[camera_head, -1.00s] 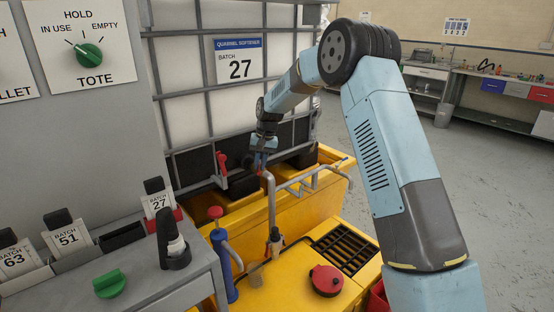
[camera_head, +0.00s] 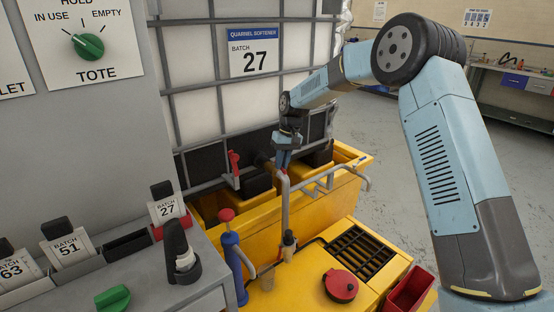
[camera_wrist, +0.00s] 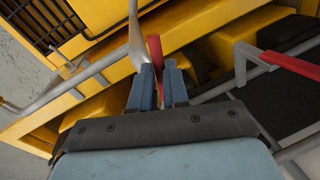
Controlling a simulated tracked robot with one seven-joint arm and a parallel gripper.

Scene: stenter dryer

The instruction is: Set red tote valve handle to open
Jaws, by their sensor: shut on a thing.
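My gripper (camera_head: 284,158) is low in front of the white caged tote (camera_head: 200,110), above the yellow bund. In the wrist view, my blue fingers (camera_wrist: 158,82) are closed around a narrow red handle (camera_wrist: 155,46), which sticks out past them. Only a bit of that red shows under the fingers in the head view. A second red lever (camera_head: 233,160) on a grey bracket stands left of my gripper at the tote's lower frame. It also shows at the right of the wrist view (camera_wrist: 290,66). The valve body behind my fingers is mostly hidden.
A grey bent pipe (camera_head: 286,205) rises right beside my fingers. A blue red-topped pump (camera_head: 232,255) stands left. A grey bench with batch cards fills the lower left.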

